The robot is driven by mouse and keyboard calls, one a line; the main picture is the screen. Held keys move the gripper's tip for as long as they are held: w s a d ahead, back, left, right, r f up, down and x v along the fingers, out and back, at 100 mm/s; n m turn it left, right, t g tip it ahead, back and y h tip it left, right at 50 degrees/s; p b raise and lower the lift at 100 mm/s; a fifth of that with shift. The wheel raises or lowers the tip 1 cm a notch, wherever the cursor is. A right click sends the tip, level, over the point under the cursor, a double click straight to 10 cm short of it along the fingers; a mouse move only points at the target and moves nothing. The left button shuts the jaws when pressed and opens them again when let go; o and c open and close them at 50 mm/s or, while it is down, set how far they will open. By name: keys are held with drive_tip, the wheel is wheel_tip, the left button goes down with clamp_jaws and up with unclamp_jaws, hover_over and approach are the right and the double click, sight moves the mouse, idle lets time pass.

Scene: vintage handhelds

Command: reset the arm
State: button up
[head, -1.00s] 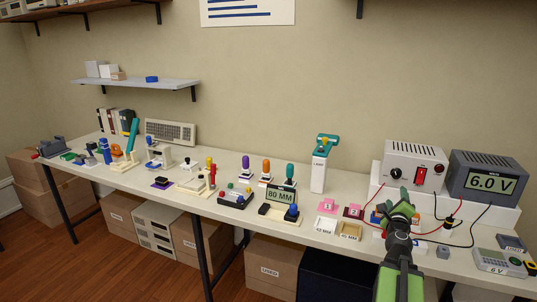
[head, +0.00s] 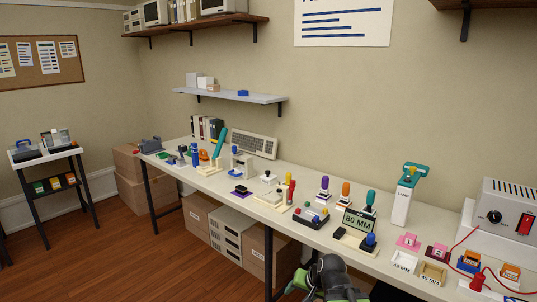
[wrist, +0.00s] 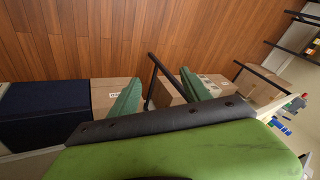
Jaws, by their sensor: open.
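My arm (head: 335,281) shows at the bottom edge of the head view, folded low in front of the long white bench (head: 222,187). In the wrist view my gripper (wrist: 160,92) has its two green fingers apart with nothing between them. It points out over the wooden floor (wrist: 130,35), with cardboard boxes (wrist: 112,90) under the bench behind the fingers. The fingertips are not clear in the head view.
A small side stand (head: 47,157) is at the left. Open floor (head: 120,245) lies left of the bench.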

drive_tip(key=s+d+f+n+g+h, duration=0.3)
drive_tip(key=s+d+g+h, duration=0.15)
drive_tip(key=s+d, duration=0.4)
wheel_tip(320, 180, up, 13)
drive_tip(key=s+a+y+p, duration=0.1)
drive_tip(key=p, duration=1.2)
drive_tip(key=shift+s+a, duration=0.15)
drive_tip(key=shift+a, duration=0.25)
drive_tip(key=shift+g, duration=0.25)
